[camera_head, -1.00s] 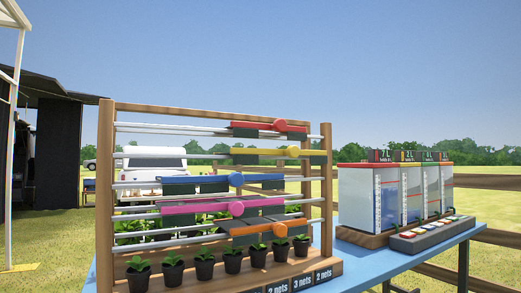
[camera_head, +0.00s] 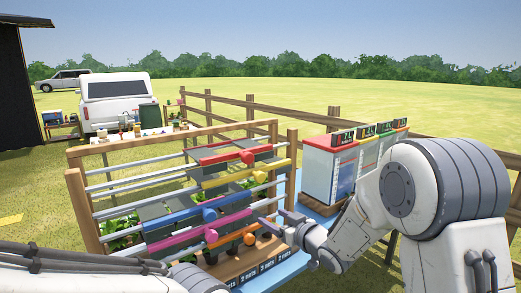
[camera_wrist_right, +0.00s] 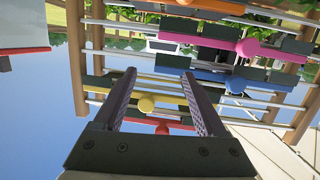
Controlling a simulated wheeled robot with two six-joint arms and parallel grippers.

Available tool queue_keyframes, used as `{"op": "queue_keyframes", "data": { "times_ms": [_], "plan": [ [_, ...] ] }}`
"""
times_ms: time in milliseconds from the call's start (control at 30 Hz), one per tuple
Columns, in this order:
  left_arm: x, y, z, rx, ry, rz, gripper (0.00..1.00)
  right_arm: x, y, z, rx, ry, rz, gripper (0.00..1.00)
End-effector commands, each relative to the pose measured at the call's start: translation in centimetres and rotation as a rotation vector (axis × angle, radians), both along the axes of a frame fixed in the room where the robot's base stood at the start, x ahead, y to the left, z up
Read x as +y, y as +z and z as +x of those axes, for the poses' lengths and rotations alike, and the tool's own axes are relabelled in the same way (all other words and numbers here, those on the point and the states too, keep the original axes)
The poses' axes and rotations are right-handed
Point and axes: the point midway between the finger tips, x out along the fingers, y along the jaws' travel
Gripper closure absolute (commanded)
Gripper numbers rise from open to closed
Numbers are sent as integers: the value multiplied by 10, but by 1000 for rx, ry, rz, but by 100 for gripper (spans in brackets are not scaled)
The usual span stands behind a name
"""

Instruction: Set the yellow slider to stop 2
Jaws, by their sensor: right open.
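The yellow slider (camera_head: 228,179) is a flat bar with a round knob on the second rail from the top of a wooden frame, toward its right end. In the right wrist view, which is upside down, its yellow knob (camera_wrist_right: 146,103) shows between the two fingers of my right gripper (camera_wrist_right: 160,100). I cannot tell how far the knob is from them. In the head view my right gripper (camera_head: 279,215) is open, in front of the frame's right side and lower than the yellow knob. My left gripper is out of view.
A red slider (camera_head: 226,156) is above the yellow one; blue (camera_head: 190,216), magenta (camera_head: 184,239) and orange (camera_head: 228,243) sliders are below. Dark blocks sit along the rails. The wooden frame's right post (camera_head: 291,165) is close to my gripper.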

Motion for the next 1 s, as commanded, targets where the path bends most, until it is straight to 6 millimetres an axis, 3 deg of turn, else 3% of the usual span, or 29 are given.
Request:
{"op": "queue_keyframes", "data": {
  "times_ms": [33, 100, 300, 467, 1000],
  "plan": [
    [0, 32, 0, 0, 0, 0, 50, -7, 32, 6, -30, 11, 31, 27],
    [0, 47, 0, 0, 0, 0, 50, -12, 51, 10, -73, 33, 71, 27],
    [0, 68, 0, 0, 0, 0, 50, -19, 78, 14, -145, 76, 143, 27],
    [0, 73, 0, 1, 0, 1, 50, -14, 82, 22, -158, 86, 155, 27],
    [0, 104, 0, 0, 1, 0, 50, 38, 81, 93, -158, 85, 153, 27]
  ]
}}
